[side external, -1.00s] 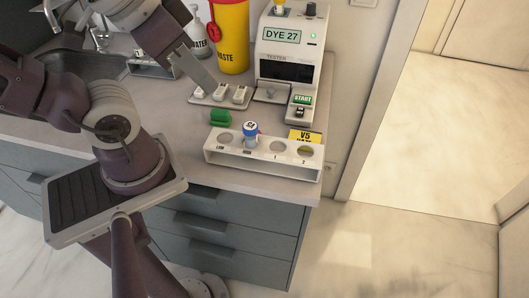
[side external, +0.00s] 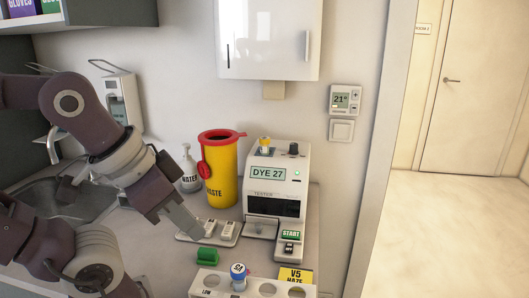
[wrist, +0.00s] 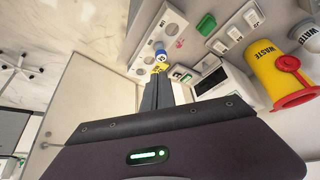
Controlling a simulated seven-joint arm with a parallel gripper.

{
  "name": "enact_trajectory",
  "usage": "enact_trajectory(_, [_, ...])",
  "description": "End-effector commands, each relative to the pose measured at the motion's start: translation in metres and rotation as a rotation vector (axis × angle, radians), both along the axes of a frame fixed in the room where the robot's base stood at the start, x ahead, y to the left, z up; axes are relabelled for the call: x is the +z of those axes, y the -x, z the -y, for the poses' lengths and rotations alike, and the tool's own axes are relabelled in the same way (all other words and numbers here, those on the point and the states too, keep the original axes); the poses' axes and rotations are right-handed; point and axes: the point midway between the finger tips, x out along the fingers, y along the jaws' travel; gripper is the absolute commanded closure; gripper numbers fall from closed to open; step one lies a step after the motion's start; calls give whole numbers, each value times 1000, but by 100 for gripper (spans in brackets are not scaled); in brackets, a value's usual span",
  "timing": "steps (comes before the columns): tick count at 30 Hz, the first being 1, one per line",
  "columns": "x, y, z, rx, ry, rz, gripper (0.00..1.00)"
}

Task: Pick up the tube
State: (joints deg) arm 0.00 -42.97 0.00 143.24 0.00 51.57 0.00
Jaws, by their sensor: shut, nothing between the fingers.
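A tube with a blue cap marked with dark letters on its white top (side external: 238,271) stands upright in a white rack (side external: 253,287) at the bottom edge of the side external view. The tube's lower part is hidden in the rack, and the rack's front is cut off. The blue-capped tube (wrist: 161,55) also shows in the wrist view, beyond my fingertips. My gripper (side external: 201,234) is shut and empty. In the side external view its tip is over or just in front of the white switch tray, up and left of the tube, apart from it.
The white switch tray (side external: 226,239) lies before the tester (side external: 274,190). A green block (side external: 207,256) lies between tray and rack. A yellow waste bin (side external: 219,180), a water bottle (side external: 189,172) and a sink (side external: 75,185) stand behind and left. A yellow card (side external: 296,275) is by the rack.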

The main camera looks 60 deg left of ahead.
Motion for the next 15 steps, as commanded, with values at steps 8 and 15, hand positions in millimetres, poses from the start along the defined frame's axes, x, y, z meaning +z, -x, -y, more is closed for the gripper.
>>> enact_trajectory(8, [0, 0, 0, 0, 0, 0, 86])
enact_trajectory(15, [0, 0, 0, 0, 0, 0, 47])
